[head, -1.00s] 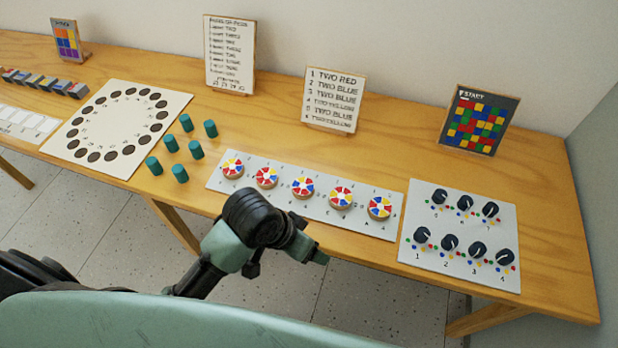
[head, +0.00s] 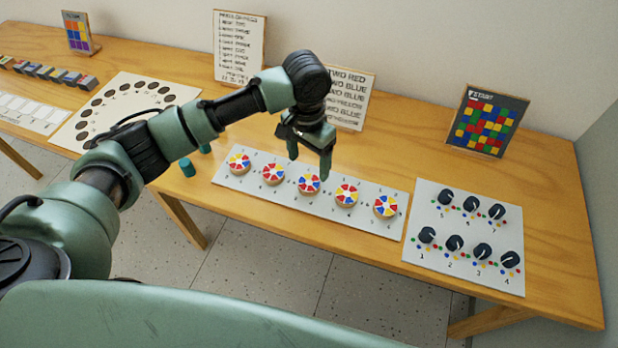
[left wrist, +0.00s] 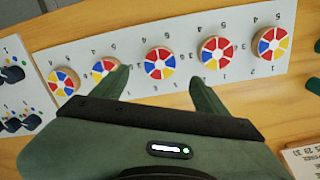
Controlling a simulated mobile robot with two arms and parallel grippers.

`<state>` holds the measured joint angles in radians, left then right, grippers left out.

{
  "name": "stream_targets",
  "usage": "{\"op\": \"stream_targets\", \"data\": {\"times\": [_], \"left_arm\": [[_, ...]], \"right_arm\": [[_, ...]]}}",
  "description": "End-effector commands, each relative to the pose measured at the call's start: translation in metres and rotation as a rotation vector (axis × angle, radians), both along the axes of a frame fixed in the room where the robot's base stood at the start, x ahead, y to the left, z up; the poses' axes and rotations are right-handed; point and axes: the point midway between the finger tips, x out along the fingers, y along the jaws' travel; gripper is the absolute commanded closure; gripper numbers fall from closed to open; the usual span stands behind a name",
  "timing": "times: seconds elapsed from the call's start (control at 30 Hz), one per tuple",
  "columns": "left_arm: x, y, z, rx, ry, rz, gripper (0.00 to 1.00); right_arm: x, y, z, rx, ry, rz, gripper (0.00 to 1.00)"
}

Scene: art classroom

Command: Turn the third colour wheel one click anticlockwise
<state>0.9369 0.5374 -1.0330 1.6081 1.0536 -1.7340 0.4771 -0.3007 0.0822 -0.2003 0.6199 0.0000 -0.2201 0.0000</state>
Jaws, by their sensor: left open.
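Several round colour wheels with red, blue, yellow and white wedges stand in a row on a white strip (head: 229,178). The third colour wheel (head: 309,183) is the middle one; it also shows whole in the left wrist view (left wrist: 160,63). My left gripper (head: 309,166) is open and empty, pointing down above the strip near the third wheel. In the left wrist view its fingers (left wrist: 160,82) stand apart on either side of that wheel, with no contact visible. One fingertip overlaps the neighbouring wheel (left wrist: 105,68) in that view. My right gripper is not in view.
A panel of black dials (head: 415,275) lies right of the strip. Left are green pegs (head: 187,168) and a white board with dark round spots (head: 160,88). Upright cards, including a colour-grid card (head: 487,120), stand behind. My left arm hides part of the table.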

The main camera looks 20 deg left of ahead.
Motion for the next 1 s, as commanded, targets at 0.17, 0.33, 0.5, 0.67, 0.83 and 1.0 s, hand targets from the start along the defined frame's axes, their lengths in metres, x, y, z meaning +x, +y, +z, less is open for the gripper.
{"op": "stream_targets", "data": {"times": [0.17,0.33,0.5,0.67,0.83,1.0], "left_arm": [[0.000,0.001,-0.018,0.004,0.005,0.004,0.26],[-0.001,0.000,-0.046,0.003,0.003,0.003,0.26],[0.000,-0.001,-0.067,0.002,0.001,0.001,0.26],[0.000,-0.001,-0.075,0.002,0.000,0.000,0.26],[0.000,-0.001,-0.076,0.002,-0.001,0.000,0.26],[0.000,-0.001,-0.076,0.002,-0.001,0.000,0.57]], "right_arm": [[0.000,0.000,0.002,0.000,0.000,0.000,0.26],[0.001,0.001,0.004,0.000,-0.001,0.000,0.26],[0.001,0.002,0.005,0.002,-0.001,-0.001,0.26],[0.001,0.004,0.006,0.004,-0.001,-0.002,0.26],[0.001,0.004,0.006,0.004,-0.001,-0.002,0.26],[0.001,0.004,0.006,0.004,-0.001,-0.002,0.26]]}}
